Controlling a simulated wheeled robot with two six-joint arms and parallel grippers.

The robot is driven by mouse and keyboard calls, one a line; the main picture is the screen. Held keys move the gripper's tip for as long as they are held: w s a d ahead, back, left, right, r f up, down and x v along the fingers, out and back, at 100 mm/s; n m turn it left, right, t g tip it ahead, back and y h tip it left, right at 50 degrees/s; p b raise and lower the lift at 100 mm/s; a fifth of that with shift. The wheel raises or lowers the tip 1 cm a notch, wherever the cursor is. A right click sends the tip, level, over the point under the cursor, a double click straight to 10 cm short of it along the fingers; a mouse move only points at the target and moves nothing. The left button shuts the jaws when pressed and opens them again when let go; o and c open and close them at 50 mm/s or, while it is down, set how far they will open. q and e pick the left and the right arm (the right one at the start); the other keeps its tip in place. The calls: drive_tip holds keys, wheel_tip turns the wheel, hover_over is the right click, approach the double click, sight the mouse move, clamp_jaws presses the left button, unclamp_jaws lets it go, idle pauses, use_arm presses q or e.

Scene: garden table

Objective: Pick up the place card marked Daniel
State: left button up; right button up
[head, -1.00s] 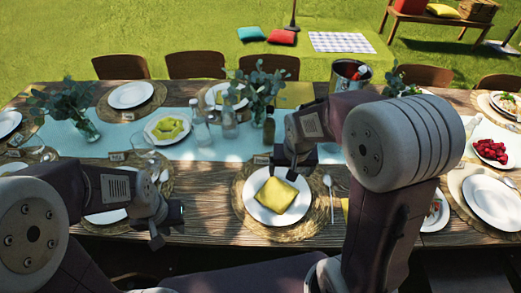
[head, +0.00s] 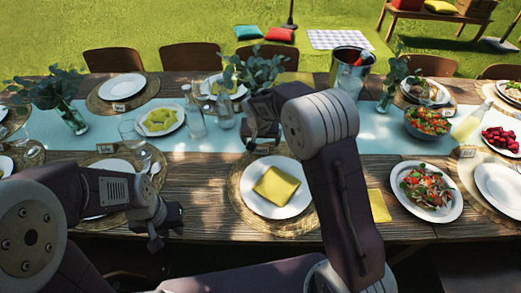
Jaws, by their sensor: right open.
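Several small place cards stand by the plates: one at the left front setting (head: 105,149), one at the left back setting (head: 118,107) and one at the right (head: 467,152). Their lettering is too small to read, so I cannot tell which says Daniel. My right gripper (head: 262,143) is open, just beyond the middle front plate (head: 277,190) with its yellow napkin. No card shows clearly there; my gripper may hide one. My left gripper (head: 168,238) looks open and empty at the front left, over the table edge.
Glass bottles (head: 195,115) and a vase of leafy stems (head: 255,75) stand close behind my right gripper. A wine glass (head: 131,132) stands near the left front setting. A salad plate (head: 426,186) and salad bowl (head: 428,122) are at the right. Chairs line the far side.

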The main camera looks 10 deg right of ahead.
sight(260, 145)
drive_tip(key=x, duration=0.5)
drive_tip(key=shift+w+f+b, duration=0.1)
drive_tip(key=shift+w+b, duration=0.15)
drive_tip(key=shift+b, duration=0.05)
drive_tip(key=shift+s+a, duration=0.1)
drive_tip(key=c, duration=1.4)
drive_tip(key=shift+r, duration=0.2)
drive_tip(key=shift+c, duration=0.2)
